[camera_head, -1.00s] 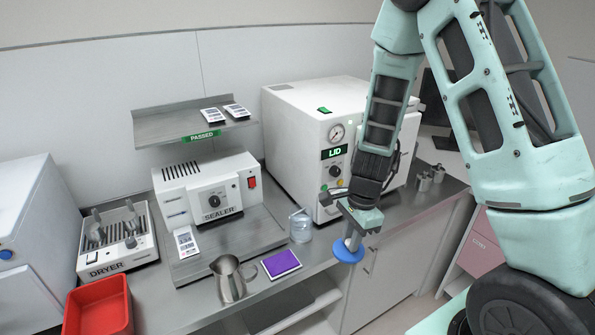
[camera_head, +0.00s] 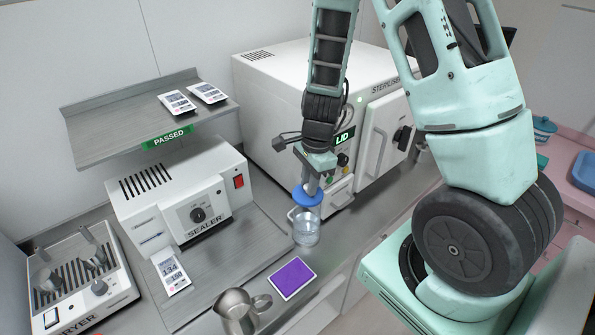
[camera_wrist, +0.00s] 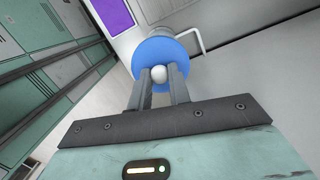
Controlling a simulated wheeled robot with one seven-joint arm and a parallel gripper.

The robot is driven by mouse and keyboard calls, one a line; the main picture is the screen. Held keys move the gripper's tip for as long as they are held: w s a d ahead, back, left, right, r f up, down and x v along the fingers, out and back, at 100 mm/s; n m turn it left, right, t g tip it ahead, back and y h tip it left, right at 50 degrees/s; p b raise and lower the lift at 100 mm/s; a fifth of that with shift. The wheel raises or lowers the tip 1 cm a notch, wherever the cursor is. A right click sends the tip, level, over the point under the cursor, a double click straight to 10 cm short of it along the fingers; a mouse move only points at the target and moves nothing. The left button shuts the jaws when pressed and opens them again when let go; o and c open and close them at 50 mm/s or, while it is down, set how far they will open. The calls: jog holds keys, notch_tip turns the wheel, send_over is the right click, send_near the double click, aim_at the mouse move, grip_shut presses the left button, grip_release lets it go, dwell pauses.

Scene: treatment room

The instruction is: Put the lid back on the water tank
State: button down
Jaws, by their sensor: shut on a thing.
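My gripper (camera_head: 312,183) points down and is shut on the pale knob (camera_wrist: 158,75) of the round blue lid (camera_head: 306,198). In the wrist view the blue lid (camera_wrist: 163,53) spreads out beyond the two fingers. The water tank, a clear container with a side handle (camera_head: 306,229), stands on the grey bench in front of the steriliser. In the head view the lid overlaps the top of the tank. I cannot tell whether they touch. In the wrist view the tank (camera_wrist: 186,42) is mostly hidden behind the lid, its handle sticking out to the right.
The white steriliser (camera_head: 290,95), with a green "LID" sign (camera_head: 345,136), stands close behind the tank. The sealer (camera_head: 180,190) is to the left. A purple pad (camera_head: 292,278) and a metal jug (camera_head: 237,310) are nearer. The bench's front edge is close by.

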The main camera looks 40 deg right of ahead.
jog(key=shift+f+b, duration=2.95)
jog(key=shift+f, duration=0.25)
jog(key=shift+f, duration=0.1)
dwell(0.4)
jog(key=c, duration=0.7)
grip_release()
jog(key=shift+c, duration=0.2)
jog(key=shift+r+p, duration=3.5)
jog(key=shift+r, duration=0.05)
